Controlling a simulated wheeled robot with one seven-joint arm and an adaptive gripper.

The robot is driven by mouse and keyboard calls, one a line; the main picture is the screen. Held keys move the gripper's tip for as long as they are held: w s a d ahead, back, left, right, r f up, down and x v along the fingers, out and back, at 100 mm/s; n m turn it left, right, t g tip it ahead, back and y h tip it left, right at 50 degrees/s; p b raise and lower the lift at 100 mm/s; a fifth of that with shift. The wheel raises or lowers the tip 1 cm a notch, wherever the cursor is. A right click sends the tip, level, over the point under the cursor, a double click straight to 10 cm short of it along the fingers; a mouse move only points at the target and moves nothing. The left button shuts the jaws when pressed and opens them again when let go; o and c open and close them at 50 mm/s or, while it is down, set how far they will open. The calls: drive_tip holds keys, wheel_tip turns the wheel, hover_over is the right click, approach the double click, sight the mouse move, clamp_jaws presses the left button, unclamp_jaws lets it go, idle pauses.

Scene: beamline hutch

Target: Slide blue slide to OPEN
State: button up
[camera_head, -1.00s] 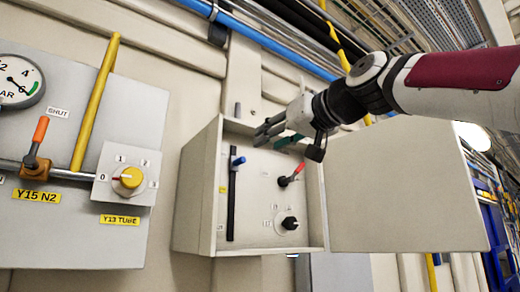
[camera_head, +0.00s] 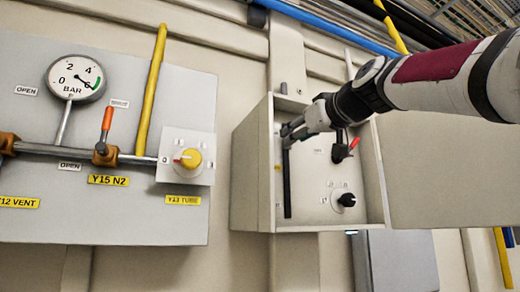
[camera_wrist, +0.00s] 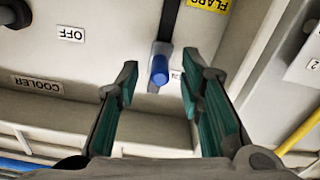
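The blue slide's knob (camera_wrist: 159,71) sits on a grey carrier at one end of a dark vertical track (camera_wrist: 169,20). In the head view the track (camera_head: 287,190) runs down the left of an open box, and my gripper hides the knob at its upper end. My gripper (camera_head: 291,132) is inside the box at the track's top. In the wrist view my gripper (camera_wrist: 158,82) is open, with one green-padded finger on each side of the knob. Gaps show on both sides; I cannot tell the depth between fingertips and knob.
The box (camera_head: 252,180) has its door (camera_head: 440,170) swung open to the right.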

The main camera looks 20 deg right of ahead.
drive_tip(key=shift+w, duration=1.45)
clamp_jaws()
drive_tip(key=shift+r, duration=0.1)
drive_tip(key=shift+r+p, duration=0.6)
drive_tip(key=shift+r, duration=0.35)
unclamp_jaws()
drive_tip(key=shift+d, duration=0.1)
drive_tip(key=shift+s, duration=0.15)
